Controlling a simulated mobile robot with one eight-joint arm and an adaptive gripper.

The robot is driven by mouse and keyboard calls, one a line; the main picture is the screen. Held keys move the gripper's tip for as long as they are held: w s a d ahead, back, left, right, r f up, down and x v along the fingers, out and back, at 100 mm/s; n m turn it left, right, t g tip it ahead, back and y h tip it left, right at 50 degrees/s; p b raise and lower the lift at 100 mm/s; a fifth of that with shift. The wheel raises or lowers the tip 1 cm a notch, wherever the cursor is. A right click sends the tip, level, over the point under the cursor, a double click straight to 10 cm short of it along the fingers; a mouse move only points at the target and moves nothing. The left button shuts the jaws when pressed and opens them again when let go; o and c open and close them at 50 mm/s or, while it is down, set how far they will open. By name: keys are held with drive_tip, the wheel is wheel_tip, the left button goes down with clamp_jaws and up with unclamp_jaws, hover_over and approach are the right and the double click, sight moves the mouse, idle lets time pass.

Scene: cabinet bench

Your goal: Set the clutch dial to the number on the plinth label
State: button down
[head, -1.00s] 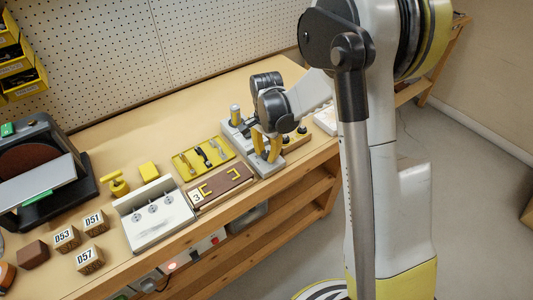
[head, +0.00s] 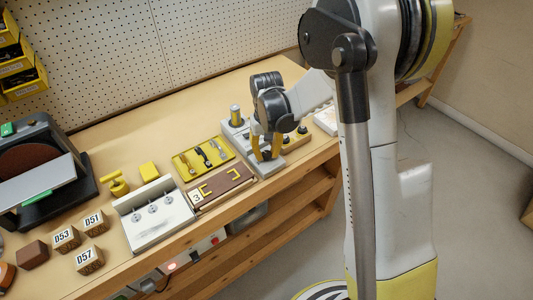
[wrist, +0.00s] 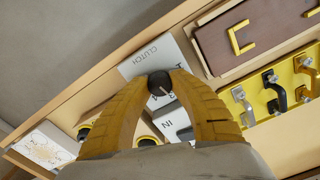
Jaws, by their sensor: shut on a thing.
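The clutch dial (wrist: 158,80) is a small black knob with a pale pointer line, on a light grey plate (wrist: 146,62) printed CLUTCH. My gripper (wrist: 160,82) has its yellow fingers closed on the knob from both sides, pointing down at the plate in the head view (head: 266,156). The pointer slants toward the lower right in the wrist view. The fingers hide most of the dial's scale, so I cannot read its setting. The brown plinth (head: 226,183) carries a white label (head: 196,196) that reads 3.
A yellow tray (head: 181,164) of small hooks lies behind the plinth. A white sloped panel (head: 150,230) and wooden blocks marked D51, D53 and D57 (head: 89,262) stand left.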

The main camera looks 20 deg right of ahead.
sight(266, 153)
drive_tip(key=n, duration=0.6)
idle(0.6)
drive_tip(key=c, duration=1.4)
unclamp_jaws()
drive_tip(key=shift+r, duration=0.1)
wheel_tip(266, 153, up, 12)
